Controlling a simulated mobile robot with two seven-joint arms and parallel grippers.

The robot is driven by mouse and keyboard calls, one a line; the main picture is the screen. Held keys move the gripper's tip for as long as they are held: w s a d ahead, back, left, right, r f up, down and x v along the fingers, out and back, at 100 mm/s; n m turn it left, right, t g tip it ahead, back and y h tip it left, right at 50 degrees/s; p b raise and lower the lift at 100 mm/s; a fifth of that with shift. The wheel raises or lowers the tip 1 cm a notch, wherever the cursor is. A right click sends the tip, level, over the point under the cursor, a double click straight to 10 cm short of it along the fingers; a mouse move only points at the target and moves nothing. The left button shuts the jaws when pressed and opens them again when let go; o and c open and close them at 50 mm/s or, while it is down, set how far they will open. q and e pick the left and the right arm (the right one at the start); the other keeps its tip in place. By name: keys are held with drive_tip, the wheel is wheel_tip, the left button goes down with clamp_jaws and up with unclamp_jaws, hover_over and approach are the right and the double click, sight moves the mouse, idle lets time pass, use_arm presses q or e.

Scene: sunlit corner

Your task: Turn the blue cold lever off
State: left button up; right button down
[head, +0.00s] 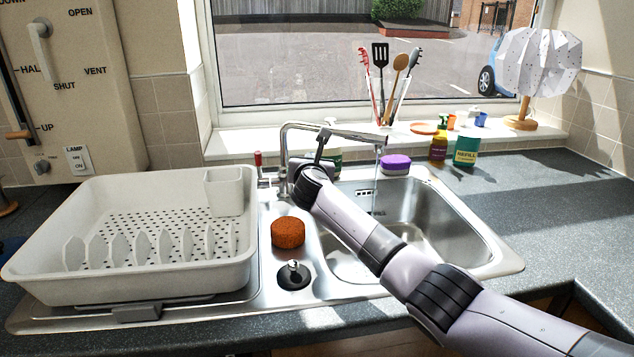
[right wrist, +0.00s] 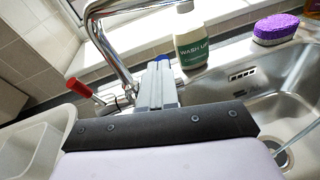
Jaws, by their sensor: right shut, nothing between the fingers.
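The tap (head: 284,150) stands behind the sink, its spout reaching right over the basin. A thin stream of water (head: 377,163) falls from the spout. The red lever (head: 258,158) on the tap's left also shows in the right wrist view (right wrist: 79,87). A bit of the blue lever (right wrist: 162,58) shows just past the fingertips of my right gripper (right wrist: 158,82). My right gripper is shut and empty beside the tap; whether it touches the lever I cannot tell. In the head view my arm hides the blue lever. My left gripper is out of view.
A white dish rack (head: 130,285) fills the left drainer. A brown scrubber (head: 288,232) and a black plug (head: 293,275) lie beside the sink basin (head: 425,205).

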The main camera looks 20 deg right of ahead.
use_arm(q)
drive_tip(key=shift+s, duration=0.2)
use_arm(e)
drive_tip(key=shift+w+d+r, duration=0.15)
drive_tip(key=shift+w+r, duration=0.3)
drive_tip(key=shift+w, duration=0.1)
drive_tip(key=shift+w+d+r, duration=0.15)
drive_tip(key=shift+w+r, duration=0.25)
drive_tip(key=shift+w, duration=0.15)
use_arm(q)
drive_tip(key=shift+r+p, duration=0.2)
drive_tip(key=shift+p, duration=0.1)
use_arm(e)
drive_tip(key=shift+s, duration=0.1)
